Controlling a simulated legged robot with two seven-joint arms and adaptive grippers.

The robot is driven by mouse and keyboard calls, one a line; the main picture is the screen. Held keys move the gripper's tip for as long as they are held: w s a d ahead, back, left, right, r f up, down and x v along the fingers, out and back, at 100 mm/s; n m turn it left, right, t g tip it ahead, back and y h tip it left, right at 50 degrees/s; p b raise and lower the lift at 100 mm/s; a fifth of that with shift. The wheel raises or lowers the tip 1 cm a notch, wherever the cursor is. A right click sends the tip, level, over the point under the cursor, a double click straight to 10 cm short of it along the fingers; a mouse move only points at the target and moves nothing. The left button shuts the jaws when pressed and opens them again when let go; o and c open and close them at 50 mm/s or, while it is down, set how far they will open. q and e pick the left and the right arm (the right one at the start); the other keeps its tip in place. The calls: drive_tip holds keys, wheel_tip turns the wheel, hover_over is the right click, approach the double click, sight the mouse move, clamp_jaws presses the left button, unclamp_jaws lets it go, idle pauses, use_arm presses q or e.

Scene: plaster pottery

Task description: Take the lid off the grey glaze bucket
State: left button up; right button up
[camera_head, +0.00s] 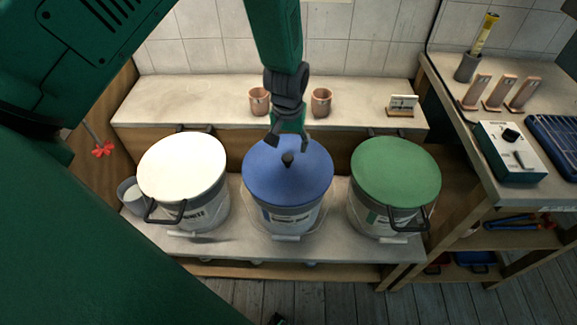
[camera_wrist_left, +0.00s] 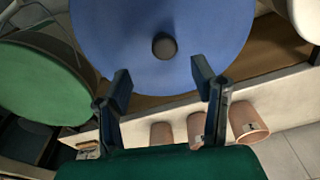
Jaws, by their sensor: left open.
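Three pale buckets with lids stand in a row: a white lid (camera_head: 183,163), a blue lid (camera_head: 262,176) and a green lid (camera_head: 396,172). The bucket labels are too small to read, so I cannot tell which one is the grey glaze bucket. The blue lid has a dark round knob (camera_head: 288,158) at its middle and sits on its bucket (camera_head: 291,218). My left gripper (camera_head: 290,144) is open and empty over the far part of the blue lid. In the left wrist view, the knob (camera_wrist_left: 164,46) lies just beyond the open fingertips (camera_wrist_left: 162,78), not between them. My right gripper is not in view.
A side bench (camera_head: 455,88) on the right holds a control box (camera_head: 510,151). A small pail (camera_head: 131,194) stands at the left end.

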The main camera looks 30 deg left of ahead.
sight(288, 157)
use_arm(q)
drive_tip(key=f, duration=0.7)
drive_tip(key=shift+w+a+f, duration=0.1)
drive_tip(key=shift+w+a, duration=0.15)
drive_tip(key=shift+a, duration=0.15)
clamp_jaws()
